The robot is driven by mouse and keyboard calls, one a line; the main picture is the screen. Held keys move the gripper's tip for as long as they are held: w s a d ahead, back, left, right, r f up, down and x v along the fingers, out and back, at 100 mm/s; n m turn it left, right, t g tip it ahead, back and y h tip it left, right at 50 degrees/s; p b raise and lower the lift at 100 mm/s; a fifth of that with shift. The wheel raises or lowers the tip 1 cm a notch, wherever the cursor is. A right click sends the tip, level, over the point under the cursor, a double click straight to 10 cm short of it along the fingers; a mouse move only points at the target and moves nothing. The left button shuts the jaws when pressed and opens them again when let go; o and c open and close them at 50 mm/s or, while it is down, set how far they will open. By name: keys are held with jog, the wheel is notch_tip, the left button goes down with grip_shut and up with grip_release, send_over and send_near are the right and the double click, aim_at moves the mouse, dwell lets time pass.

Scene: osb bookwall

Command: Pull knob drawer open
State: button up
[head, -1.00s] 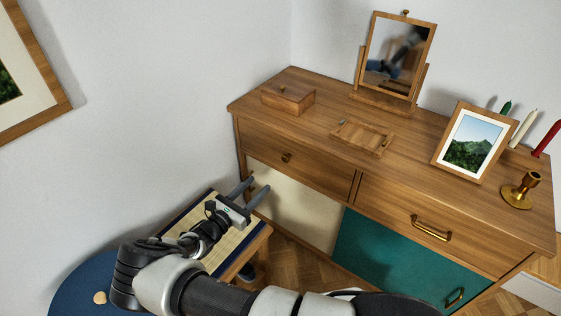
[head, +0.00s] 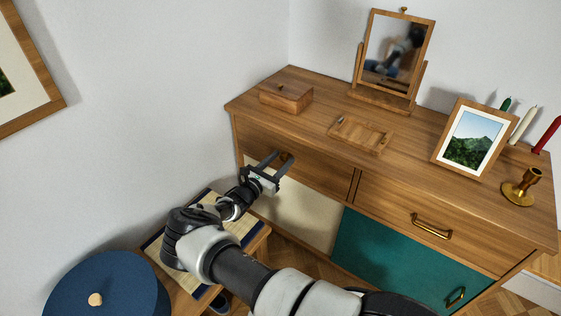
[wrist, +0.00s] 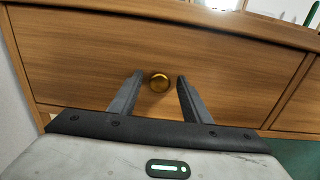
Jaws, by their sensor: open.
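The knob drawer (head: 325,174) is the upper left drawer of the wooden dresser, and its front looks flush with the dresser. Its round brass knob (wrist: 159,82) shows in the wrist view between and just beyond my fingertips. In the head view the knob is partly hidden by my gripper (head: 278,160). In the wrist view my gripper (wrist: 157,84) is open, with one finger on each side of the knob and a gap on both sides. I cannot tell whether the fingertips touch the drawer front.
On the dresser top stand a small wooden box (head: 286,96), a tray (head: 346,142), a mirror (head: 363,98), a picture frame (head: 437,157) and a brass candlestick (head: 520,189). A bench with a mat (head: 256,243) and a blue round seat (head: 120,285) are near my arm.

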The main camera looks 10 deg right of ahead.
grip_shut()
jog(key=v, duration=2.3)
jog(key=shift+p, duration=0.35)
jog(key=shift+r, duration=0.1)
grip_release()
